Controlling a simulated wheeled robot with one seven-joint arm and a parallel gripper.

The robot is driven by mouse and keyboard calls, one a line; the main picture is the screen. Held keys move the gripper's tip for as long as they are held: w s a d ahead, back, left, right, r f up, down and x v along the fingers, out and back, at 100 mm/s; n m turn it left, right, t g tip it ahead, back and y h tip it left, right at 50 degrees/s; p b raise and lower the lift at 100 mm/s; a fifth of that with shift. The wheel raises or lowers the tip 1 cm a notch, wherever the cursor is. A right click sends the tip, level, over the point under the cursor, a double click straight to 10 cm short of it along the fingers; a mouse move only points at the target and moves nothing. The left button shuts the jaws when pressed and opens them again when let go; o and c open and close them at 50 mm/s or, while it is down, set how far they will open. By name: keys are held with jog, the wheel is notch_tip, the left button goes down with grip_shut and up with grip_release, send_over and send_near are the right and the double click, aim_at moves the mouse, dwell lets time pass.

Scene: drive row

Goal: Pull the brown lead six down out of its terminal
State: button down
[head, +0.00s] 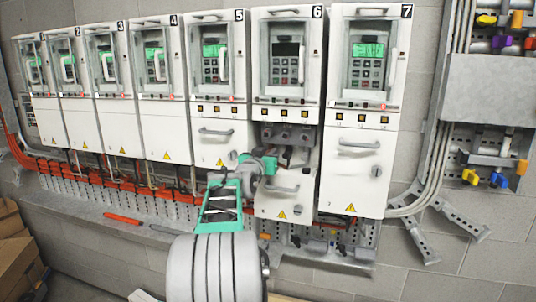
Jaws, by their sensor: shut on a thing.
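Drive 6 (286,95) has a dark display, while its neighbours' displays are lit green. Its lower front is open, with its white cover (284,205) sitting low. Grey terminals (287,136) show in the opening above the cover. My gripper (279,160) reaches in from the left, just below these terminals and above the cover's handle. It is shut, with its fingertips on a small thing in the opening, apparently the brown lead. The lead's colour and its end in the terminal are too small and hidden to tell.
Drive 7 (362,100) stands close on the right, drive 5 (217,95) on the left, both with covers in place. Orange cables (110,183) run along the bottom left. A red-handled screwdriver (123,218) lies on the ledge. Grey conduits and brackets (425,222) are at the right.

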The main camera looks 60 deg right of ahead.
notch_tip(320, 180, down, 3)
jog(key=b, duration=0.3)
jog(key=shift+r, duration=0.3)
jog(key=c, duration=1.3)
grip_release()
jog(key=shift+r, duration=0.1)
jog(key=a+b, duration=0.1)
jog(key=a, duration=0.4)
jog(key=s+a+b, duration=0.1)
jog(key=a, duration=0.1)
jog(key=shift+s+a+b, duration=0.1)
jog(key=shift+a+b, duration=0.25)
